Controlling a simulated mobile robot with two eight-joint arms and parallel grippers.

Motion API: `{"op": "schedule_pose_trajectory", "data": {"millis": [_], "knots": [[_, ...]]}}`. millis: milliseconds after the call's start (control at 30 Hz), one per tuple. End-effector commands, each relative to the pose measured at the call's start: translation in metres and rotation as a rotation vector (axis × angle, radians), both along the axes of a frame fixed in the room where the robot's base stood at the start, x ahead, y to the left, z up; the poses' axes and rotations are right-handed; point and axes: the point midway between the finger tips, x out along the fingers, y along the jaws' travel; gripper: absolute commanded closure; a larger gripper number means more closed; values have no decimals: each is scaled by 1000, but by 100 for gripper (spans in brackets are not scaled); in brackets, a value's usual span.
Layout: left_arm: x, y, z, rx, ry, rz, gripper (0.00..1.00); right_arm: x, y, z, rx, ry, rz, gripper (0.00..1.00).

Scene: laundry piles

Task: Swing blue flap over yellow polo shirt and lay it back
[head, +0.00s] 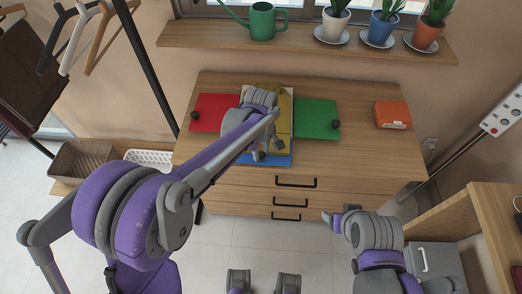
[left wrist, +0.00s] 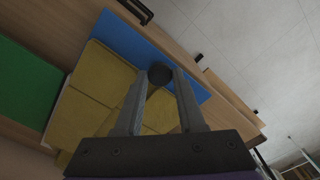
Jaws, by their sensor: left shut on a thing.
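The yellow polo shirt (head: 285,115) lies folded into a narrow block on the middle of a folding board; it also shows in the left wrist view (left wrist: 98,85). The blue flap (head: 280,159) is at the front end of the board, beyond the shirt's edge, and shows in the left wrist view (left wrist: 130,42). My left gripper (head: 259,155) reaches over the shirt to this flap. In the left wrist view its fingers (left wrist: 163,78) are shut on the flap's dark round knob (left wrist: 160,74). My arm hides part of the shirt and flap.
The red flap (head: 212,112) and green flap (head: 316,118) lie flat on the dresser (head: 365,150). An orange box (head: 392,114) stands at the right. My right gripper (head: 338,220) is in front of the dresser. A shelf (head: 300,42) with plants and a watering can is behind.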

Motion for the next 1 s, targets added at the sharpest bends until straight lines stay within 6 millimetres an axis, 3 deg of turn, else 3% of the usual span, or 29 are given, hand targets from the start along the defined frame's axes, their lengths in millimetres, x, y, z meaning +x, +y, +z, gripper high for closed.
{"op": "schedule_pose_trajectory", "data": {"millis": [100,1000], "knots": [[0,0,0,0,0,0,100,0,0,0,0,0,0,31],[0,0,0,0,0,0,100,0,0,0,0,0,0,31]]}}
